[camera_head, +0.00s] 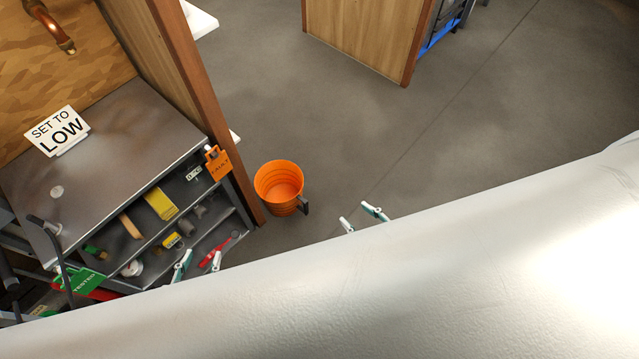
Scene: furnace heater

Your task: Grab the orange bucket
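The orange bucket (279,187) stands upright on the grey floor, just right of the wooden panel's end. Its open top faces up, it looks empty, and a dark handle shows at its lower right. My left gripper (198,263) shows only its two fingertips, apart with nothing between them, below and left of the bucket in the picture. My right gripper (361,217) also shows only its fingertips, apart and empty, to the right of the bucket. Neither gripper touches the bucket. The rest of both grippers is hidden behind a large pale curved surface.
A metal shelf unit (110,140) with tools and a "SET TO LOW" sign (57,131) stands at left, against a wooden panel (185,80). A wooden partition (365,35) stands at the top. The pale surface (400,290) covers the bottom. The floor right of the bucket is clear.

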